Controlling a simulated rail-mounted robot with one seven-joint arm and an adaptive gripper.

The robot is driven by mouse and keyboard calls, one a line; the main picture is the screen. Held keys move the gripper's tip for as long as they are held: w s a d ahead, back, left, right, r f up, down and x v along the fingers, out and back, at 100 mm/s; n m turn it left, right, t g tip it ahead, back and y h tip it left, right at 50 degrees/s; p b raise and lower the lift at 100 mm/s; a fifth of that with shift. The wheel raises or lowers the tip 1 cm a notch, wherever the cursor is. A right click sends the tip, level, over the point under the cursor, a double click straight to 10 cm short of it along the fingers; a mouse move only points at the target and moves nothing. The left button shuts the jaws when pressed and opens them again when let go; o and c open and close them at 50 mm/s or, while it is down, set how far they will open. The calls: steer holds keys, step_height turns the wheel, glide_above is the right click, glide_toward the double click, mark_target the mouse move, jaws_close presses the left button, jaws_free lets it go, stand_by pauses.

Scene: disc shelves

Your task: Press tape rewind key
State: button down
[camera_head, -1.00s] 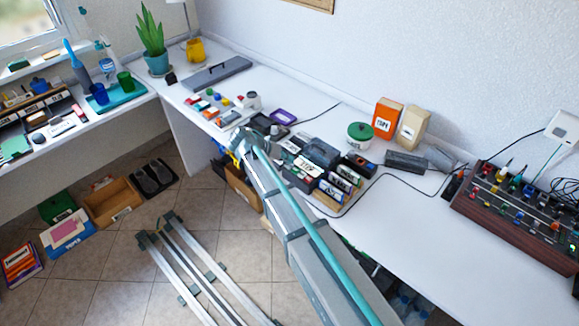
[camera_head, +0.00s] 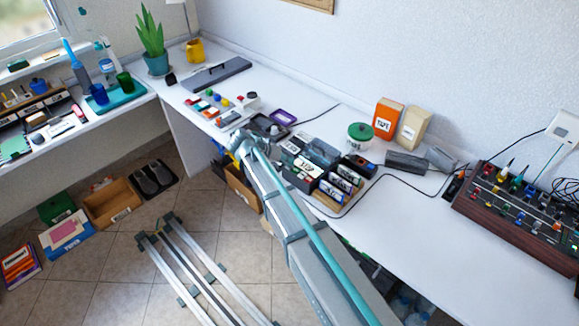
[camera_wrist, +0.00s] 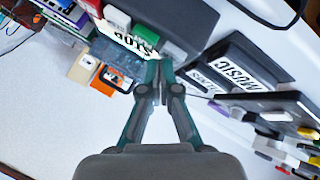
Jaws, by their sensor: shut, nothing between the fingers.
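My gripper (camera_wrist: 160,82) shows in the wrist view with its fingers together and nothing between them. In the head view the end of my arm (camera_head: 240,142) is over the front edge of the desk, beside a dark device (camera_head: 264,128). In the wrist view a dark case with a MUSIC label (camera_wrist: 245,68) lies right of the fingertips. Beside it is a dark unit (camera_wrist: 285,105) with small purple, white, yellow and red parts. A dark block with a white label (camera_wrist: 125,38) is just above the fingertips. I cannot tell which part is the rewind key.
Dark boxes and labelled cases (camera_head: 318,155) crowd the desk right of my arm. An orange box (camera_head: 387,118), a green-lidded jar (camera_head: 360,136) and a mixer (camera_head: 520,215) stand farther right. A dark cable crosses the desk. The desk's front right is mostly clear.

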steer(key=shift+f, duration=0.2)
steer(key=shift+r, duration=0.1)
stand_by(0.4)
steer(key=shift+r, duration=0.75)
steer(key=shift+r, duration=0.1)
steer(key=shift+r+p, duration=1)
steer(key=shift+r, duration=1.45)
